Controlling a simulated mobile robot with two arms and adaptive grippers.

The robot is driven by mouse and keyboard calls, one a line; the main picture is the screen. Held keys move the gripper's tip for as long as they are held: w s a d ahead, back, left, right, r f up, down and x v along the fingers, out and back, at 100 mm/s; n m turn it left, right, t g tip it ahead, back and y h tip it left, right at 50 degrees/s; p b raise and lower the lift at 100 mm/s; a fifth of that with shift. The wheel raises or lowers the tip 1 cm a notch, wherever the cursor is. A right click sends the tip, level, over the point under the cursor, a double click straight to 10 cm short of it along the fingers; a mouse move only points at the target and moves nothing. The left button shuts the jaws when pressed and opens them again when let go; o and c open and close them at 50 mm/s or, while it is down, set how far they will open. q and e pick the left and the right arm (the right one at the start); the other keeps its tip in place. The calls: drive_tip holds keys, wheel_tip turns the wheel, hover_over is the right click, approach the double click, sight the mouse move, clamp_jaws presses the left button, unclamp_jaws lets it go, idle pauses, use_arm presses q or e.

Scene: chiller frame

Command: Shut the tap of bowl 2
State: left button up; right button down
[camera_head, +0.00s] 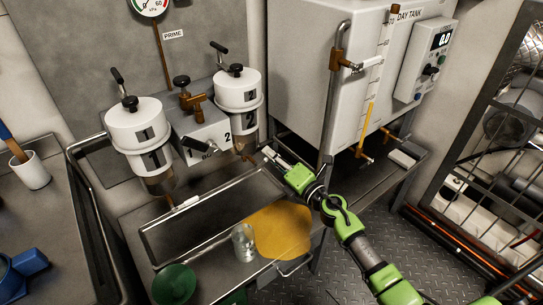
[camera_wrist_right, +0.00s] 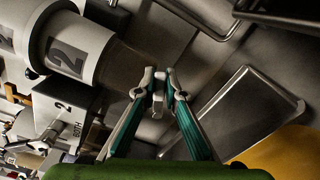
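Bowl 2 (camera_head: 236,92) is a white canister marked 2 on the right of the pair; it also shows in the wrist view (camera_wrist_right: 75,45). Its metal outlet and tap (camera_head: 243,150) hang below it, partly hidden by my gripper in the wrist view. My right gripper (camera_head: 268,154) is beside this outlet, its fingers pointing toward it. In the wrist view the fingertips (camera_wrist_right: 158,85) are close together with a small pale grey piece between them, which looks like the tap handle (camera_wrist_right: 157,106). My left gripper is not in view.
Bowl 1 (camera_head: 136,127) stands to the left, its white tap handle (camera_head: 187,203) over the metal tray (camera_head: 152,246). A clear beaker (camera_head: 243,243), a yellow-orange patch (camera_head: 280,231) and a green funnel-like dish (camera_head: 174,286) are in front. The day tank (camera_head: 315,75) stands close on the right.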

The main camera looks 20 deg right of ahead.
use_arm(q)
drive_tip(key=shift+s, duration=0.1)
use_arm(e)
drive_tip(key=shift+f+m, duration=0.2)
drive_tip(key=shift+m, duration=0.2)
drive_tip(key=shift+d+f+m+p, duration=0.15)
drive_tip(key=shift+f+m+p, duration=0.25)
drive_tip(key=shift+m, duration=0.7)
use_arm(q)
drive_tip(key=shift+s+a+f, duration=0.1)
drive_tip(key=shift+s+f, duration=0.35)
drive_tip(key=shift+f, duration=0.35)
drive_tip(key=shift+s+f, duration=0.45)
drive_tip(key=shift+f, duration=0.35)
use_arm(e)
drive_tip(key=shift+f+m, duration=0.35)
drive_tip(key=shift+m, duration=0.35)
drive_tip(key=shift+f+m, duration=0.3)
drive_tip(key=shift+m, duration=0.4)
drive_tip(key=shift+f, duration=0.1)
drive_tip(key=c, duration=2.1)
unclamp_jaws()
drive_tip(key=shift+s+d, duration=0.1)
